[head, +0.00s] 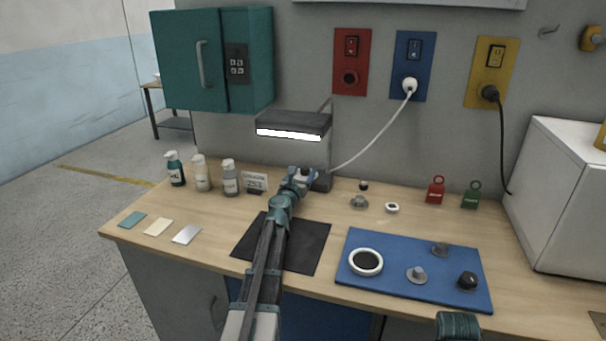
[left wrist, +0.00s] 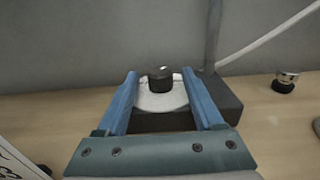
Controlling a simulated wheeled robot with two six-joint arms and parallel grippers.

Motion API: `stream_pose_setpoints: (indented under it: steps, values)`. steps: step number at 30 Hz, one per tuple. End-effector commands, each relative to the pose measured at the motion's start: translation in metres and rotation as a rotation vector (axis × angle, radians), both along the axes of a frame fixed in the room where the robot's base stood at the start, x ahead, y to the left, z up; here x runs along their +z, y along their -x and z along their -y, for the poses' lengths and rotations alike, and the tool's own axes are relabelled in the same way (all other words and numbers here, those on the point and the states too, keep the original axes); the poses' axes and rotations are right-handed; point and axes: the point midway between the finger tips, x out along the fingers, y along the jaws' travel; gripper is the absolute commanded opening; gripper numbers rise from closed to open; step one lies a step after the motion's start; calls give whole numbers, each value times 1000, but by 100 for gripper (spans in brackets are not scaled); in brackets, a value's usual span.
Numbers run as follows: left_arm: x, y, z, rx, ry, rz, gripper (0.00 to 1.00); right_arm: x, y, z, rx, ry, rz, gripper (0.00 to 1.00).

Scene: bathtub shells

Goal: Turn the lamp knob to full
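The lamp (head: 292,124) has a dark flat head with a bright white strip along its front. Its dark base (head: 322,183) stands at the back of the bench and also shows in the left wrist view (left wrist: 222,97). A short black knob (left wrist: 160,80) with a small light mark stands on a white round dial (left wrist: 160,100) on the base. My left gripper (head: 301,174) is at the base. In the left wrist view its blue fingers (left wrist: 160,73) are open on either side of the knob, with gaps showing.
Several pump bottles (head: 202,173) and a small sign (head: 255,182) stand left of the lamp. A white cord (head: 375,136) runs from the blue wall socket (head: 413,67) to the lamp. A blue mat (head: 392,285) with round parts lies at the right front. A black mat (head: 307,247) lies under my left arm.

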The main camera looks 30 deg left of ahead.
Motion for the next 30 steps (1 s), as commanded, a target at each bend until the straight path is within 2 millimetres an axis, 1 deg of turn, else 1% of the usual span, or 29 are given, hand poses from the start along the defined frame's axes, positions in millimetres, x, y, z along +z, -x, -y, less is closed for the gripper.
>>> stream_pose_setpoints:
  steps: [1, 2, 3, 11, 17, 19, 30]
  values:
    - [0, 0, 0, 0, 0, 0, 60, 0, 0, 0, 0, 0, 0, 50]
    - [0, 0, 0, 0, 0, 0, 55, 0, 0, 0, 0, 0, 0, 50]
    - [0, 0, 0, 0, 0, 0, 47, 0, 0, 0, 0, 0, 0, 50]
    - [0, 0, 0, 0, 0, 0, 1, 0, 0, 0, 0, 0, 0, 50]
    - [0, 0, -1, -7, 0, 0, 0, 0, 0, 0, 0, 0, 0, 50]
    - [0, 0, -3, -33, 0, 0, 0, 0, 0, 0, 0, 0, 0, 50]
    - [0, -2, -10, -312, 0, 0, 0, 0, 0, 0, 0, 0, 0, 50]
